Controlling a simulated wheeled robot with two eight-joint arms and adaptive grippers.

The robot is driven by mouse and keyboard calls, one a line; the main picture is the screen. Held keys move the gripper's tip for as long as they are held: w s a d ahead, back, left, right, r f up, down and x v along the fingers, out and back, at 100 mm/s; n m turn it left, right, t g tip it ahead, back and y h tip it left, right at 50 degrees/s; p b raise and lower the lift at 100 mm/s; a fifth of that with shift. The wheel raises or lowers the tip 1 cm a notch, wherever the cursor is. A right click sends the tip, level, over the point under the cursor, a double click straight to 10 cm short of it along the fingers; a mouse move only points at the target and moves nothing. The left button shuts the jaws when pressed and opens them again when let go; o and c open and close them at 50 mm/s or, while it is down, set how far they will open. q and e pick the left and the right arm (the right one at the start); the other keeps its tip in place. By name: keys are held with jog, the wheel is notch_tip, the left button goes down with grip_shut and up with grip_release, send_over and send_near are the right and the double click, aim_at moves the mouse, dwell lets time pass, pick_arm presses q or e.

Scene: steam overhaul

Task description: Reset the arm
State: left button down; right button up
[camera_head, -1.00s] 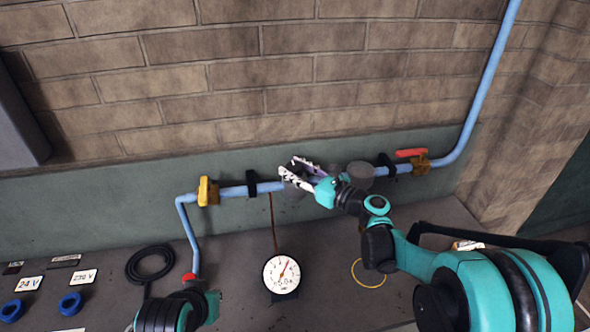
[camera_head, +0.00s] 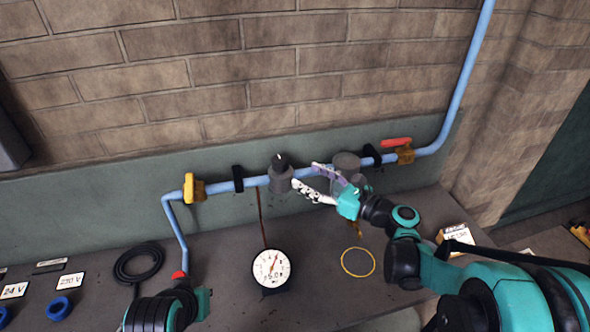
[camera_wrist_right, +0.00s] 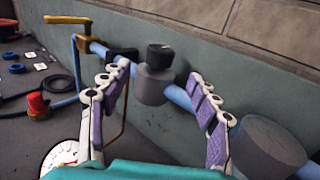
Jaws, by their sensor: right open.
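My right gripper (camera_head: 306,175) is open and empty, just right of a grey cylindrical fitting with a black top (camera_head: 280,175) on the blue pipe (camera_head: 225,187). In the right wrist view, the open fingers (camera_wrist_right: 160,75) show the grey fitting (camera_wrist_right: 155,85) ahead in the gap between them, apart from both. A second, wider grey cylinder (camera_head: 346,163) is behind the gripper; it also shows in the right wrist view (camera_wrist_right: 265,150). Part of my left arm is at the lower left; its gripper is not visible.
A yellow valve handle (camera_head: 190,187) and a red lever (camera_head: 397,142) sit on the pipe. A round gauge (camera_head: 273,268) stands on the bench, with a yellow ring (camera_head: 358,262) to its right. A black cable coil (camera_head: 138,262) lies left. A brick wall rises behind.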

jog(key=shift+v, duration=0.9)
jog(key=s+a+f+n+g+h+b, duration=0.1)
jog(key=s+f+n+g+h, duration=0.4)
jog(key=s+f+n, duration=0.55)
jog(key=s+d+f+n+h+b, duration=0.1)
jog(key=s+d+f+n+h, duration=0.2)
jog(key=s+d+n+h, duration=0.5)
jog(key=s+d+n, duration=0.1)
jog(key=s+n, duration=0.2)
jog(key=n, duration=0.5)
jog(key=shift+s+d+f, duration=0.25)
jog(key=shift+s, duration=0.05)
